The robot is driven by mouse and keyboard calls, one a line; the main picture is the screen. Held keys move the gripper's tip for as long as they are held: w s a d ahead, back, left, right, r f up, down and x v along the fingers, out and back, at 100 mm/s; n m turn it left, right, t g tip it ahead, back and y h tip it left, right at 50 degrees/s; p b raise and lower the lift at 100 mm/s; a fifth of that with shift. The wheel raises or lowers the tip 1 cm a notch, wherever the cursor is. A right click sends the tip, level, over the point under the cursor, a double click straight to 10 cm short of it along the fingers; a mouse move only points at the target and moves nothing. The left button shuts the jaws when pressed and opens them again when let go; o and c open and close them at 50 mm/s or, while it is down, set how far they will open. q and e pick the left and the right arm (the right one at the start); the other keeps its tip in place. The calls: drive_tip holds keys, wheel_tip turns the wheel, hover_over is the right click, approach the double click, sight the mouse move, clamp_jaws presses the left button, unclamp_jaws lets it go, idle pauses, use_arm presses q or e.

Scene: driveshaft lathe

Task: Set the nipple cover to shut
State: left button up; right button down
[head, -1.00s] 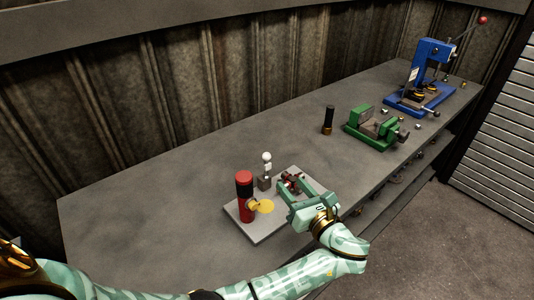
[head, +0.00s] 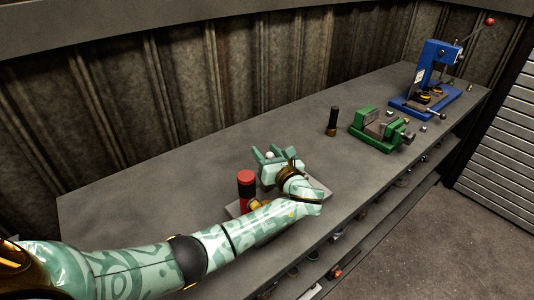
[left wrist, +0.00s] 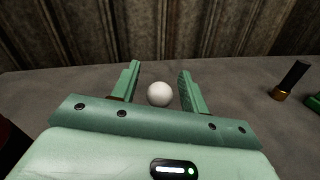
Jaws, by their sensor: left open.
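A small white ball knob (head: 269,155) stands over the grey base plate (head: 234,209). My left gripper (head: 272,151) is open around this knob, one finger on each side. In the left wrist view, the white ball (left wrist: 159,94) sits between the two open fingers with a gap on both sides. A red and black cylinder (head: 246,181) stands on the plate, left of my gripper, with a brass part (head: 255,204) at its foot. My arm and hand hide most of the plate. I cannot tell which part is the nipple cover. My right gripper is not in view.
A black and brass torch-like cylinder (head: 333,121), a green vise (head: 377,132) and a blue press (head: 430,82) stand farther right on the grey bench (head: 150,190). A corrugated wall (head: 170,100) runs behind. The bench's left part is clear.

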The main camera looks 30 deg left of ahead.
use_arm(q)
clamp_jaws()
drive_tip(key=shift+d, duration=0.15)
drive_tip(key=shift+s+d+f+t+y+b, duration=0.1)
drive_tip(key=shift+s+d+t+y+b, duration=0.2)
drive_tip(key=shift+d+t+y+b, duration=0.25)
drive_tip(key=d+t+y+b, duration=0.1)
drive_tip(key=s+d+m+y+b, duration=0.1)
drive_tip(key=d+t+y, duration=0.1)
drive_tip(key=shift+s+f+t+b, duration=0.15)
drive_tip(key=shift+f+t+b, duration=0.15)
drive_tip(key=shift+t+b, duration=0.1)
drive_tip(key=shift+d, duration=0.25)
